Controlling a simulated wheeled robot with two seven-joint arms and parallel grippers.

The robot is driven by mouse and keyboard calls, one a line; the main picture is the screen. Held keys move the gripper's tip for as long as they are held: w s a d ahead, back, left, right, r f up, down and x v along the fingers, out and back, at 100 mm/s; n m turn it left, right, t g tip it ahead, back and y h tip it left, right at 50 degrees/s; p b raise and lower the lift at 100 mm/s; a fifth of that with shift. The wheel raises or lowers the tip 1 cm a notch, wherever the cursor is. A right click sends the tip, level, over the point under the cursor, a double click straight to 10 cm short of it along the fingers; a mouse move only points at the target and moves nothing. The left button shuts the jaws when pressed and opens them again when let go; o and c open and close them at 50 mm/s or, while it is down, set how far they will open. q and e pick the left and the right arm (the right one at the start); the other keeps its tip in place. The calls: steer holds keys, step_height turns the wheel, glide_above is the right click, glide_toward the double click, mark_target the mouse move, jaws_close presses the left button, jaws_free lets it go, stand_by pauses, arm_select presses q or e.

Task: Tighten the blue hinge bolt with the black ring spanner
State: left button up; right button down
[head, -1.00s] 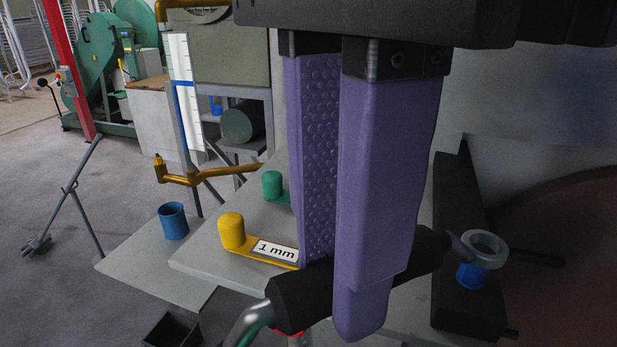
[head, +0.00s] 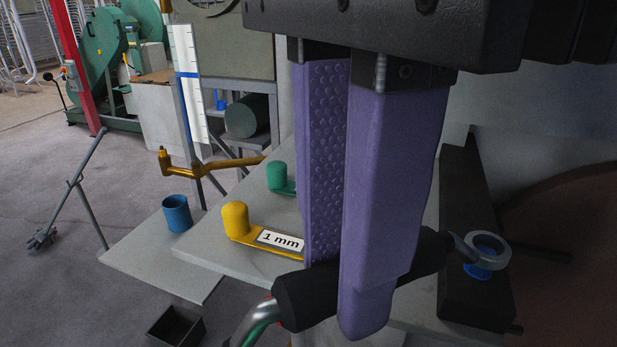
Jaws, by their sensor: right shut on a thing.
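My right gripper (head: 345,285) has purple fingers and is shut on the black grip of the ring spanner (head: 305,297). The spanner lies across the fingers, with a bent metal end at the lower left. Its pale grey ring (head: 500,255) is at the right end, at the blue hinge bolt (head: 478,272). Blue shows through the ring's opening and below its rim. I cannot tell how far the ring sits down around the bolt. The bolt is on a dark bar (head: 470,215). The fingers hide the middle of the grip. My left gripper is not in view.
A yellow lever (head: 236,220) labelled "1 mm" and a green lever (head: 278,177) are on the grey plate left of the fingers. A blue cup (head: 177,215) stands on a lower grey shelf. A dark open box (head: 175,328) is below it.

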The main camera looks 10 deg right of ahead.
steer(key=shift+f, duration=0.5)
